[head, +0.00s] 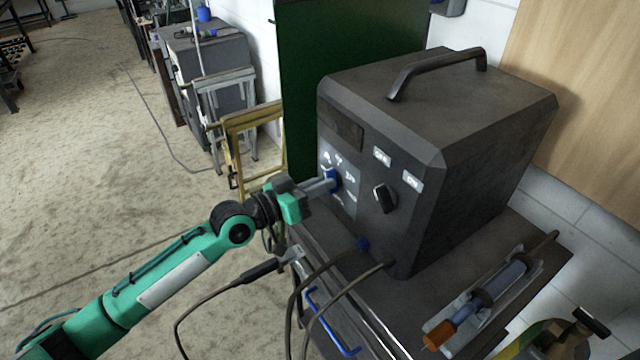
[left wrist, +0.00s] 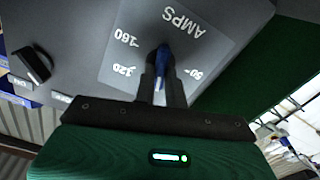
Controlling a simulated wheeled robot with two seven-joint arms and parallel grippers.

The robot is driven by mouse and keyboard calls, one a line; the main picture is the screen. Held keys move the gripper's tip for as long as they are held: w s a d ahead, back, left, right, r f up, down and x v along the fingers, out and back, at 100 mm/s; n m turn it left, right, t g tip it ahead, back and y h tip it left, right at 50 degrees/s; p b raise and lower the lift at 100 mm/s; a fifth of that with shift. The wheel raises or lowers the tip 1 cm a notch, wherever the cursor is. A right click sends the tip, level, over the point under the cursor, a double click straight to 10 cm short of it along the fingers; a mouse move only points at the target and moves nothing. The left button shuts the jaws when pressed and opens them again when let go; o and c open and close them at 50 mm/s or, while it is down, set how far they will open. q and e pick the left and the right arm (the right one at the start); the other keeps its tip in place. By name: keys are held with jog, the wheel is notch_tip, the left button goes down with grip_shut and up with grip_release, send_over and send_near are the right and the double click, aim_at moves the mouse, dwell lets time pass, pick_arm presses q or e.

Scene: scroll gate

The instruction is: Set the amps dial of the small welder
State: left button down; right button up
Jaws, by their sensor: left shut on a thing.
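The small welder (head: 470,120) is a dark grey box with a top handle, standing on a dark cart. Its amps dial (head: 333,180) is a blue knob on a light grey plate at the left of the front face. My left gripper (head: 328,182) reaches in from the left and is shut on the dial. My right gripper is not in view.
A black switch knob (head: 384,198) sits right of the dial plate, with small white labels above. Cables (head: 335,262) hang from the welder's lower front. A blue cart handle (head: 330,325) and a tool with an orange tip (head: 436,334) are nearby. The floor at left is open.

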pick_arm(q)
jog(key=shift+w+f+n+p, duration=0.1)
jog(key=shift+n+p, duration=1.25)
jog(key=shift+n, duration=2.65)
jog(key=shift+f+n+p, duration=0.1)
jog(key=shift+n+p, duration=1.25)
jog(key=shift+n, duration=2.95)
jog(key=c, duration=1.5)
grip_release()
jog(key=shift+o, duration=0.2)
